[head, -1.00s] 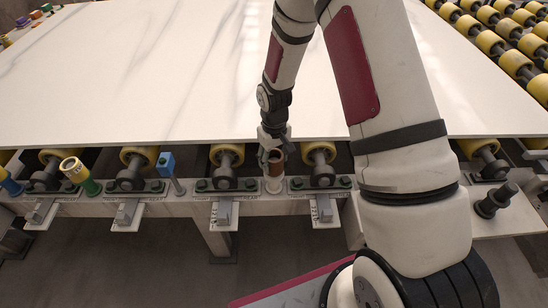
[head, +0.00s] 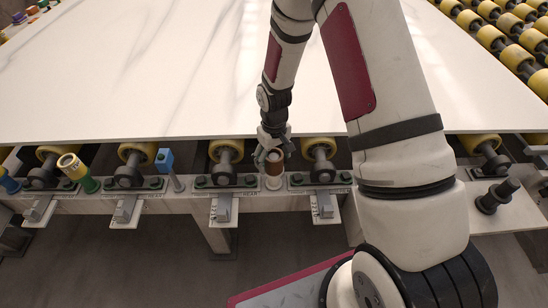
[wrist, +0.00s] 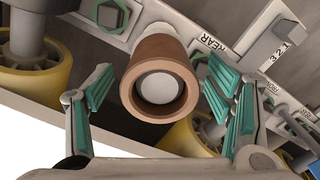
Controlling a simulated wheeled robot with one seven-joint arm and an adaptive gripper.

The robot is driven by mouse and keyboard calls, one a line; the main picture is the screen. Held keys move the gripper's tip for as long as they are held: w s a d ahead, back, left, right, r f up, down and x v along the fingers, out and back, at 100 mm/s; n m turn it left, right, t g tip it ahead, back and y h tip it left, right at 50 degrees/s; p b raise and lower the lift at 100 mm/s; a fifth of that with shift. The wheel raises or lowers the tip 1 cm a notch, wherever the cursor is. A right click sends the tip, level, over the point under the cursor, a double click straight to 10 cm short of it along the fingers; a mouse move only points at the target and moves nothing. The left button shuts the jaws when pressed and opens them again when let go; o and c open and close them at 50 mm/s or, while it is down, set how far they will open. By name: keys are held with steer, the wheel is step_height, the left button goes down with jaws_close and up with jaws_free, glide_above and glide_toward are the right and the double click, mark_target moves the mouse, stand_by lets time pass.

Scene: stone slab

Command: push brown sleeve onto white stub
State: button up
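The brown sleeve (head: 274,163) is a short open tube, upright on the rail below the slab's front edge. It sits around the white stub (head: 273,183), whose pale lower part shows beneath it. In the wrist view the sleeve (wrist: 130,88) is a brown ring, with the round white end of the stub (wrist: 158,88) inside its bore. My gripper (wrist: 158,92) has its green-padded fingers spread on either side of the sleeve, with gaps between. In the head view my gripper (head: 268,145) is just behind and above the sleeve.
The large white slab (head: 150,80) lies close behind on yellow rollers (head: 226,149).

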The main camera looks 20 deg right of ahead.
step_height(320, 180, up, 12)
stand_by(0.6)
stand_by(0.5)
steer(key=s+r+m+t, duration=0.1)
steer(key=s+r, duration=0.4)
steer(key=r, duration=0.4)
steer(key=s+r+t, duration=0.1)
steer(key=s+r, duration=0.4)
steer(key=r, duration=0.5)
steer(key=s+r+m+t, duration=0.1)
steer(key=s+r, duration=0.5)
steer(key=s, duration=0.9)
steer(key=shift+d+t, duration=0.15)
steer(key=shift+t, duration=0.65)
